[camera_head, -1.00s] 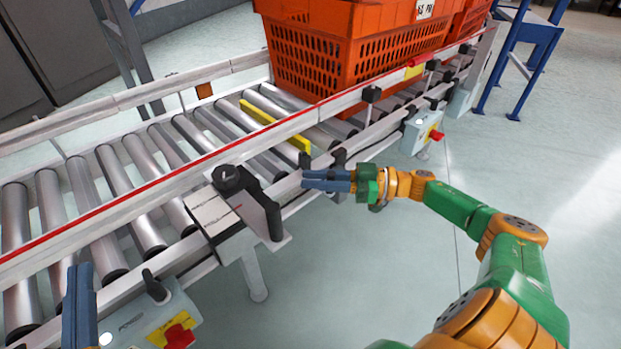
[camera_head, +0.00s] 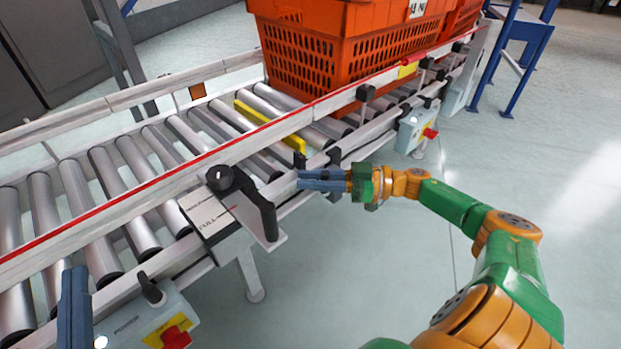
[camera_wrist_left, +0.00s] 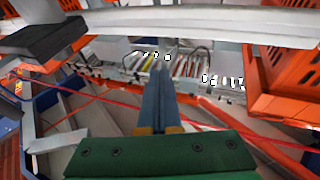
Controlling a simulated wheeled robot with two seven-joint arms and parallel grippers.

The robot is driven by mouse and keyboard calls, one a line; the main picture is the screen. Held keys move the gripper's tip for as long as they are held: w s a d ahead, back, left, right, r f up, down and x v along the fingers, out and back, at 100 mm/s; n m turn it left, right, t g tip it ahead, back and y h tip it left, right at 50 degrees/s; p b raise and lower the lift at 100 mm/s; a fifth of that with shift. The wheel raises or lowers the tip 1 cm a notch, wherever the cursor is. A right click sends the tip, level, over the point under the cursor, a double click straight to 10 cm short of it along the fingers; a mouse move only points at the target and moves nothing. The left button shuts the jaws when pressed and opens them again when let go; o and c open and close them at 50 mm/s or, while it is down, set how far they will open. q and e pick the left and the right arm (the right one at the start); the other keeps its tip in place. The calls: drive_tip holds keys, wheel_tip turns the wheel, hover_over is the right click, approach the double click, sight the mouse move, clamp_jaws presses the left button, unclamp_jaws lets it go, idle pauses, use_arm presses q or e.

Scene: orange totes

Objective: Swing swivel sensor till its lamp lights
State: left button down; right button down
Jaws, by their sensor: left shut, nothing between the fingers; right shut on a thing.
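A small black part (camera_head: 300,159), which looks like the swivel sensor, stands at the near rail of the roller conveyor. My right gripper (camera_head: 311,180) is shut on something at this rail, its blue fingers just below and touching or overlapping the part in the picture. The fingers hide what they grip, so I cannot tell the sensor's exact angle. No lit lamp can be made out on it. My left gripper (camera_head: 73,308) is shut and empty at the lower left; its closed fingers also show in the left wrist view (camera_wrist_left: 158,103).
A black lever (camera_head: 262,212) on a white labelled plate sits left of my right gripper. Control boxes with red knobs hang at the lower left (camera_head: 150,322) and upper right (camera_head: 412,130). An orange tote (camera_head: 345,55) stands on the rollers.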

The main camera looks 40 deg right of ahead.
drive_tip(key=c, duration=1.2)
unclamp_jaws()
drive_tip(key=shift+s+f, duration=0.15)
drive_tip(key=shift+f, duration=0.05)
drive_tip(key=o, duration=0.4)
drive_tip(key=shift+s+d+r, duration=0.15)
drive_tip(key=shift+s, duration=0.05)
use_arm(q)
drive_tip(key=shift+s+d+r, duration=0.1)
drive_tip(key=shift+d, duration=0.05)
use_arm(e)
drive_tip(key=shift+o, duration=0.2)
drive_tip(key=shift+w, duration=0.1)
use_arm(q)
wheel_tip(320, 180, down, 6)
drive_tip(key=g+y+p, duration=0.1)
drive_tip(key=g, duration=0.2)
drive_tip(key=shift+w+a+g, duration=0.3)
drive_tip(key=shift+w+a, duration=0.05)
drive_tip(key=shift+a, duration=0.1)
use_arm(e)
drive_tip(key=v, duration=0.7)
